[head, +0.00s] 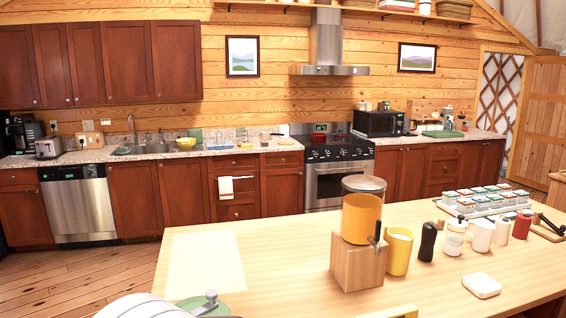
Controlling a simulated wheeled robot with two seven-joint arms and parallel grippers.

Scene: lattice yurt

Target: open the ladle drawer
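Neither of my grippers shows in the head view. Several drawers sit in the red-brown base cabinets along the back wall, and no label or ladle marks one as the ladle drawer. A drawer stack (233,197) stands left of the stove, with a white towel (228,186) hanging on its front. Its top drawer (236,163) lies just under the counter and looks shut. Another drawer (18,177) is at the far left beside the dishwasher, and a further drawer stack (443,167) stands right of the stove. All these fronts look flush and shut.
A wooden table (290,250) fills the near right, holding an orange canister (361,217), a wooden block (357,265), cups and a tray of jars (487,201). The stove (337,184) and dishwasher (78,203) line the back. Wooden floor (75,275) lies open at left.

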